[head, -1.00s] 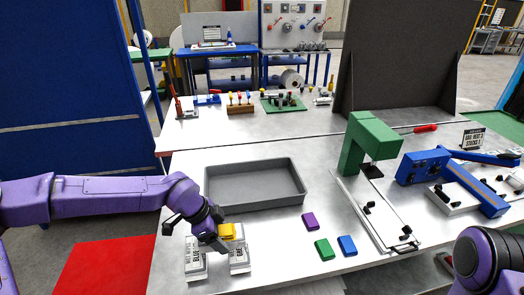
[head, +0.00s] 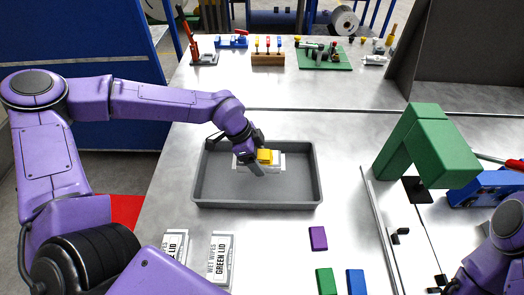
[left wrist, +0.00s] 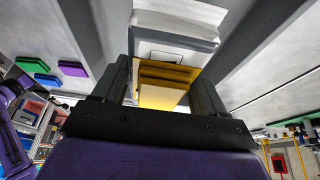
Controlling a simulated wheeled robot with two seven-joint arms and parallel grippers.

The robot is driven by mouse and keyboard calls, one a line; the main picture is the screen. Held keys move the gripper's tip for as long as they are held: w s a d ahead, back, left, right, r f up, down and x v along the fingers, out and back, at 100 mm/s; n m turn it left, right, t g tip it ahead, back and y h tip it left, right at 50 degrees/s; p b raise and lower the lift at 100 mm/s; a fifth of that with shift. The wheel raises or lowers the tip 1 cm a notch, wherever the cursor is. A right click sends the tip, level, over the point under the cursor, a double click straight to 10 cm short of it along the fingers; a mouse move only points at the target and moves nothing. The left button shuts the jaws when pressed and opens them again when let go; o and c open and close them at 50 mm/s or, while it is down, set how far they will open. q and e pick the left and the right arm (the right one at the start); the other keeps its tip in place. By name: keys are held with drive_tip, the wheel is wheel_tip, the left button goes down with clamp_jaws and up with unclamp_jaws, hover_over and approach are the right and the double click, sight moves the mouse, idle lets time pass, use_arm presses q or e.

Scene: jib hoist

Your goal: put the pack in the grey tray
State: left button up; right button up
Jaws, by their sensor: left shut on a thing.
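The pack with a yellow lid (head: 265,156) is white and lies flat within the outline of the grey tray (head: 258,205) in the head view. My left gripper (head: 259,160) is shut on its yellow lid. The left wrist view shows the yellow lid (left wrist: 160,92) between both fingers and the white pack body (left wrist: 175,28) beyond it. I cannot tell whether the pack touches the tray floor.
The green hoist (head: 428,150) stands at right.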

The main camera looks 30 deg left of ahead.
sight(262, 178)
use_arm(q)
drive_tip(key=shift+s+f, duration=0.15)
drive_tip(key=shift+f, duration=0.15)
drive_tip(key=shift+a+f+b, duration=0.1)
drive_tip(key=shift+f+b, duration=0.25)
drive_tip(key=shift+b, duration=0.1)
wheel_tip(262, 178, down, 2)
drive_tip(key=shift+f+b, duration=0.2)
drive_tip(key=shift+b, duration=0.55)
drive_tip(key=shift+f+b, duration=1.3)
drive_tip(key=shift+f, duration=0.2)
drive_tip(key=shift+f, duration=0.2)
drive_tip(key=o, duration=1.1)
drive_tip(key=b+v, duration=0.1)
drive_tip(key=v, duration=0.9)
drive_tip(key=shift+r, duration=0.25)
